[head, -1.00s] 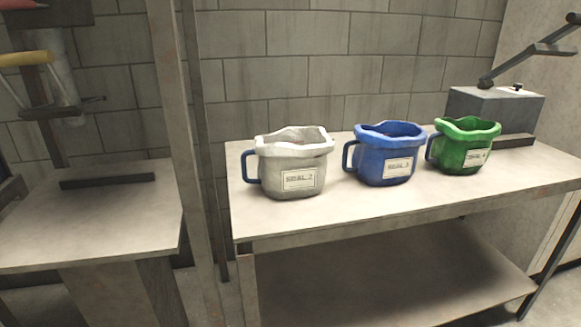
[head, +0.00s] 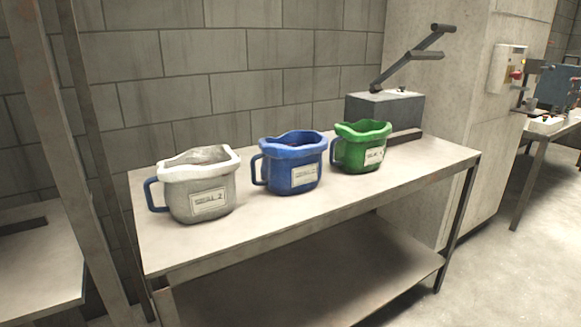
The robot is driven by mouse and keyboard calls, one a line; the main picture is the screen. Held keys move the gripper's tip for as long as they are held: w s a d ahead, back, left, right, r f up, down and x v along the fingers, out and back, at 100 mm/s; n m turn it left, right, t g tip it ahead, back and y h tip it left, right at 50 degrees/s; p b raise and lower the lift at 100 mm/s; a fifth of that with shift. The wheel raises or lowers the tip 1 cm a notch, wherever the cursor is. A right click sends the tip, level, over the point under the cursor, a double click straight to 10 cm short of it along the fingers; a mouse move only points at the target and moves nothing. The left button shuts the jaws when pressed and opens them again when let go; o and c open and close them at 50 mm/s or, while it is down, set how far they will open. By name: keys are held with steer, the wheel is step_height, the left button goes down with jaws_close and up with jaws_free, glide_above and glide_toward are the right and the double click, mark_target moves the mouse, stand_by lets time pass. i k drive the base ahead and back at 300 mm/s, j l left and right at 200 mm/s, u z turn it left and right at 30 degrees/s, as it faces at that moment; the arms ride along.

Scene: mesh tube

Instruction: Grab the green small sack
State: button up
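The green small sack (head: 361,148) stands upright on the workbench (head: 262,226), the rightmost of three similar sacks. It has an open, wavy top, a handle on its left side and a white label on its front. My gripper is not in view. Nothing hides the front of the green sack.
A blue sack (head: 291,163) and a grey-white sack (head: 197,186) stand to its left. A grey box with a lever (head: 386,112) is behind it to the right. A metal post (head: 62,150) rises at the left. Open floor (head: 500,262) lies at the right.

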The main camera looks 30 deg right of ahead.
mark_target(359, 147)
steer(key=z, duration=1.3)
steer(key=i+l, duration=0.2)
steer(key=l, duration=0.15)
steer(key=i+l, duration=0.25)
steer(key=i+l+u, duration=0.1)
steer(key=l, duration=0.35)
steer(key=i+l, duration=0.5)
steer(key=l, duration=0.25)
steer(key=i+l+u, duration=0.1)
steer(key=l, duration=0.25)
steer(key=i+l, duration=0.5)
steer(key=l, duration=0.25)
